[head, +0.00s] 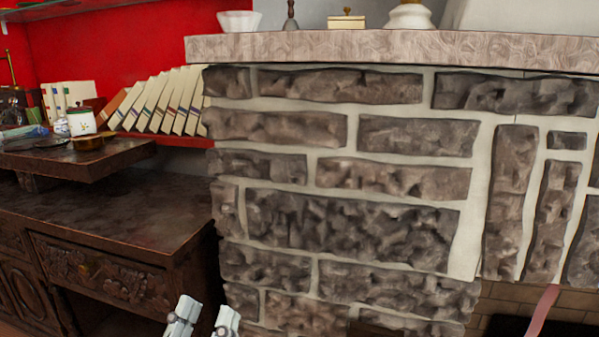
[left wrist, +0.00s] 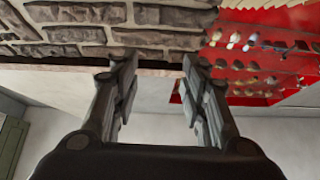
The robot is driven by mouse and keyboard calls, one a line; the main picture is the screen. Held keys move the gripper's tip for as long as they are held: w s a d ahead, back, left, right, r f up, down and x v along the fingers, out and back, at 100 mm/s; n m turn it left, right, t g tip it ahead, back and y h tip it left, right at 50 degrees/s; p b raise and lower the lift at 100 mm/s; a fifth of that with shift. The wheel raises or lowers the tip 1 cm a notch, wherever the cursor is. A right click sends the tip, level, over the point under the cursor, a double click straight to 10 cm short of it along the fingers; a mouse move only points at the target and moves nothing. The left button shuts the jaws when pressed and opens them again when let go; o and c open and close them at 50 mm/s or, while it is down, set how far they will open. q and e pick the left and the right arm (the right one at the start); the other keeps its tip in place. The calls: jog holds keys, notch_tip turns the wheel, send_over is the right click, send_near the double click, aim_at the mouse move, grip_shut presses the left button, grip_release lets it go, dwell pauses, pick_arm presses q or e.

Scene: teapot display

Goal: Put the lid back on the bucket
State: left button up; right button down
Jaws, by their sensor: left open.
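I cannot clearly make out a bucket or its loose lid. A small white pot (head: 81,122) stands on the raised dark wooden shelf at the left of the head view. A low brown-gold round piece (head: 88,143) lies just in front of it; I cannot tell whether it is a lid or a dish. My left gripper (head: 203,322) shows at the bottom edge of the head view, well below and right of these. It is open and empty, and its two fingers also show in the left wrist view (left wrist: 158,65). My right gripper is not in view.
A stone fireplace (head: 345,180) fills the middle and right. Its mantel (head: 400,46) bears a white bowl (head: 239,21), a bell (head: 290,17), a gold-trimmed box (head: 346,21) and a white vase (head: 409,15). Leaning books (head: 165,103) stand behind the dark carved cabinet (head: 130,215), whose lower top is bare.

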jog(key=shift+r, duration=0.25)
pick_arm(q)
jog(key=shift+w+f+g+y+p, duration=0.2)
jog(key=shift+w+f+g, duration=0.2)
jog(key=shift+f, duration=0.4)
jog(key=shift+w+f+g+y+p, duration=0.25)
jog(key=shift+f+g, duration=0.3)
jog(key=shift+f, duration=0.3)
jog(key=shift+w+f+g+y+p, duration=0.15)
jog(key=shift+w+f+g, duration=0.3)
jog(key=shift+f, duration=0.35)
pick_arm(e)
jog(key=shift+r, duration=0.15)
